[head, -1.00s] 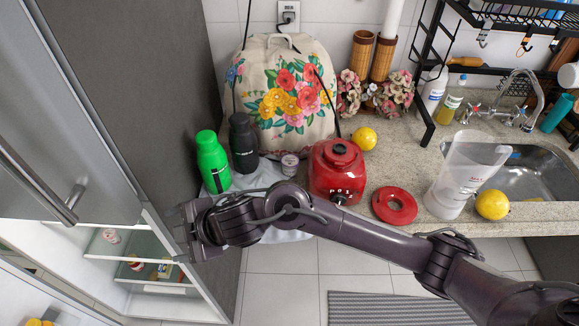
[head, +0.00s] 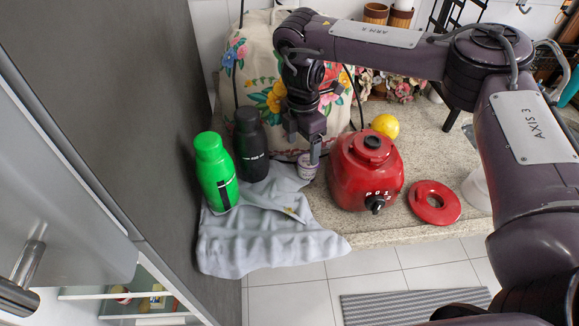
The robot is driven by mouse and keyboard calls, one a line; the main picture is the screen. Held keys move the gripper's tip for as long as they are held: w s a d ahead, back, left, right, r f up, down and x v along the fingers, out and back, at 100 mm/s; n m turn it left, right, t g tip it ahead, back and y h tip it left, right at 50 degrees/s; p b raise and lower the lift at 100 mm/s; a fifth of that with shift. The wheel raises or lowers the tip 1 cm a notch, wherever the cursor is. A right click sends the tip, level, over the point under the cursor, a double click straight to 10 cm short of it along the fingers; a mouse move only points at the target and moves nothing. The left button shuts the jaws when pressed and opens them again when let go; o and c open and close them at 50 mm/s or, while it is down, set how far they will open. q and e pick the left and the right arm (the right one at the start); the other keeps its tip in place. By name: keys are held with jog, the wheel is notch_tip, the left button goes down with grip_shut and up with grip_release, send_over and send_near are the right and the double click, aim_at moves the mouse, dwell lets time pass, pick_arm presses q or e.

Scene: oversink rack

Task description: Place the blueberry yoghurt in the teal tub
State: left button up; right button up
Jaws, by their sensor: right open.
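A small pale cup with purplish markings (head: 306,169) stands at the cloth's edge, left of the red blender base; it looks like the yoghurt, but its label is too small to read. My right gripper (head: 304,151) points down over it, jaws open. One finger comes down close to the cup and hides part of it. I cannot tell whether finger and cup touch. No teal tub can be made out in the head view. My left gripper is not in view.
The red blender base (head: 357,182) stands close right of the cup, with a red ring lid (head: 434,203) beyond. Green (head: 216,172) and black (head: 250,146) bottles stand left on the grey cloth (head: 262,243). A floral bag (head: 257,72) is behind. The cabinet side (head: 120,100) borders the left.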

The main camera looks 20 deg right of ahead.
aim_at(308, 166)
jog(key=shift+s+d+f, duration=0.35)
jog(key=shift+s+d, duration=0.05)
jog(key=shift+s, duration=0.15)
jog(key=shift+s+d+f, duration=0.3)
jog(key=shift+s+d, duration=0.05)
jog(key=shift+s, duration=0.15)
jog(key=shift+s+f+p, duration=0.1)
jog(key=shift+f+p, duration=0.8)
jog(key=shift+f, duration=0.05)
jog(key=f, duration=0.2)
jog(key=shift+w+a+f+p, duration=0.25)
jog(key=shift+w+f+p, duration=0.05)
jog(key=shift+f+p, duration=0.1)
jog(key=shift+d+f, duration=0.1)
jog(key=shift+f, duration=0.35)
jog(key=shift+s, duration=0.1)
jog(key=c, duration=1.1)
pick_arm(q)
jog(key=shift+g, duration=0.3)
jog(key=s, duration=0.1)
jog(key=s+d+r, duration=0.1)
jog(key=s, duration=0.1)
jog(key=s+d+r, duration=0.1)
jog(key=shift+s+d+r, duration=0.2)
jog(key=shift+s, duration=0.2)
pick_arm(e)
jog(key=shift+c, duration=0.2)
jog(key=shift+r, duration=0.15)
